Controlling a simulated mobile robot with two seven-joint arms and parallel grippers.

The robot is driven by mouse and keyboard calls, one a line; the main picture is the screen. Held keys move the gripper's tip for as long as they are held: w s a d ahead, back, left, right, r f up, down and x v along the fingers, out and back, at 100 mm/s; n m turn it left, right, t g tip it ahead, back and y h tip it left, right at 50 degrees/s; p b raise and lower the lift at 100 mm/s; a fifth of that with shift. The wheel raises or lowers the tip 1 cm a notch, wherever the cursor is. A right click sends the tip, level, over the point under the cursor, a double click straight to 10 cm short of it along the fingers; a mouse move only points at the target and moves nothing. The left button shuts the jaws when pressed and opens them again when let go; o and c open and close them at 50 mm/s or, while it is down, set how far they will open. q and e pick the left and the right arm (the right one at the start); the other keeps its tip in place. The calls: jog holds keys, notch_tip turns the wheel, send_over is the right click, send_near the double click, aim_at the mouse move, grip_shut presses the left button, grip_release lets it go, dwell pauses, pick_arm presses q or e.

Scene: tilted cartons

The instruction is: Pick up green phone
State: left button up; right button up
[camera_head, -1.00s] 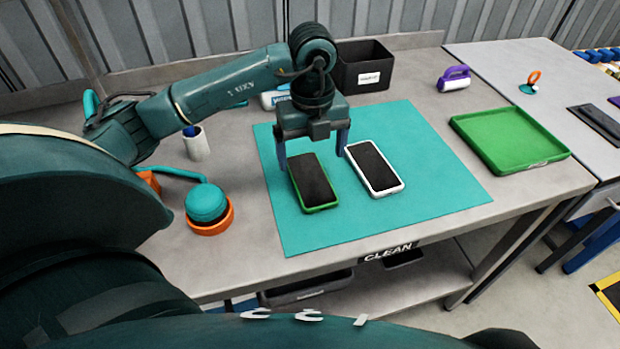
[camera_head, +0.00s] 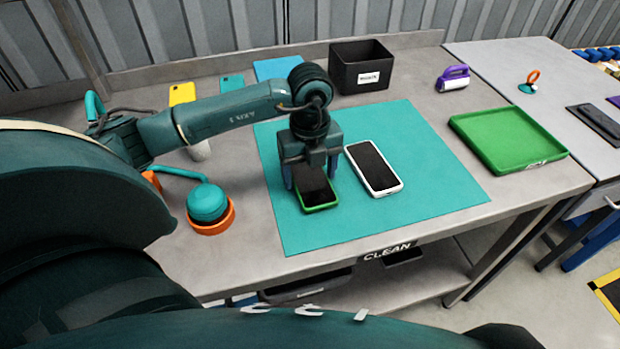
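The green phone (camera_head: 320,197) is a dark-screened phone with a green edge, lying on the teal mat (camera_head: 430,160). My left gripper (camera_head: 311,182) is low over it, pointing down. Its fingers are at the phone's left and right long sides; whether they touch it is unclear. The gripper hides the phone's far part. A white-edged phone (camera_head: 374,168) lies just right of it on the mat, apart from the gripper. My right gripper is not in view.
A black bin (camera_head: 361,78) stands behind the mat, and a green tray (camera_head: 508,139) lies to the right. A teal round object in an orange ring (camera_head: 209,212) is at left. Yellow (camera_head: 182,93), teal and blue flat items lie behind my arm. The mat's right part is clear.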

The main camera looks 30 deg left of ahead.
pick_arm(q)
jog(key=c, duration=0.7)
jog(key=shift+c, duration=0.2)
jog(key=shift+r, duration=0.1)
